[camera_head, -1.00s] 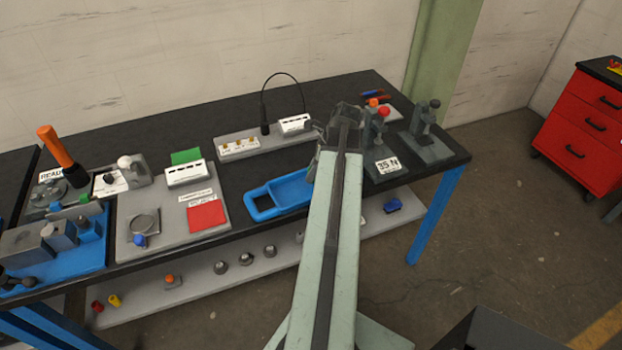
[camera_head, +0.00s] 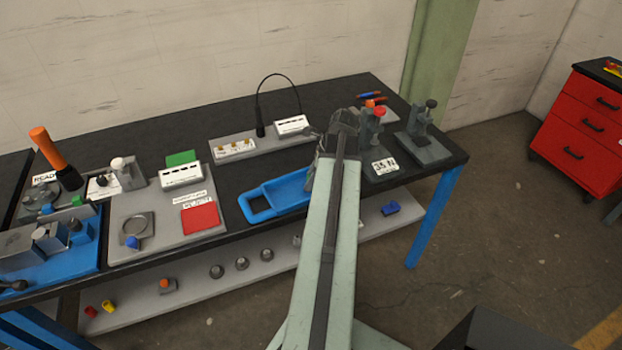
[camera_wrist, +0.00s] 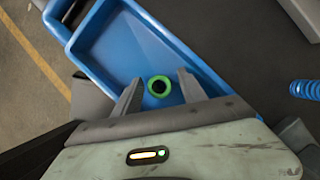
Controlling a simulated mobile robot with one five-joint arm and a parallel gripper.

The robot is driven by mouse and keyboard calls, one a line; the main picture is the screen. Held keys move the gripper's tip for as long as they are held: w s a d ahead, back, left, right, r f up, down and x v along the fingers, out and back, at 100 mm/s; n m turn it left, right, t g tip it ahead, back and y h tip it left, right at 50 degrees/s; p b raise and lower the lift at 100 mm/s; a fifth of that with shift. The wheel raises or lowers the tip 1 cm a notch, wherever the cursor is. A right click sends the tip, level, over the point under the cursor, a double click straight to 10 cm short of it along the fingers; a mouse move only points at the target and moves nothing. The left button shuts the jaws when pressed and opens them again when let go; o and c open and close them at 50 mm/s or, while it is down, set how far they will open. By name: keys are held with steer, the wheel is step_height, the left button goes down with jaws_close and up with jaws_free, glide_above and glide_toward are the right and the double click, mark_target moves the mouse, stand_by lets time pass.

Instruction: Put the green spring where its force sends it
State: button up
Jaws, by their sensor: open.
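The green spring (camera_wrist: 159,86) stands in the blue tray (camera_wrist: 140,50), seen end-on as a green ring with a dark centre in the wrist view. My gripper (camera_wrist: 159,78) is open, with one finger on each side of the spring in that picture; I cannot tell how far above it they are. In the head view the blue tray (camera_head: 256,206) lies near the bench's front edge, partly behind my arm. My gripper (camera_head: 318,166) is over its right end, and the spring is hidden there.
A red pad (camera_head: 200,219) and a green pad (camera_head: 181,158) lie on a grey plate left of the tray. A fixture with a "35 N" label (camera_head: 385,165) stands just right of my arm, with another fixture (camera_head: 424,145) beyond. A blue coil (camera_wrist: 306,89) shows in the wrist view.

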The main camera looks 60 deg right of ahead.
steer(key=p+v, duration=1)
steer(key=v, duration=0.2)
steer(key=shift+p, duration=0.4)
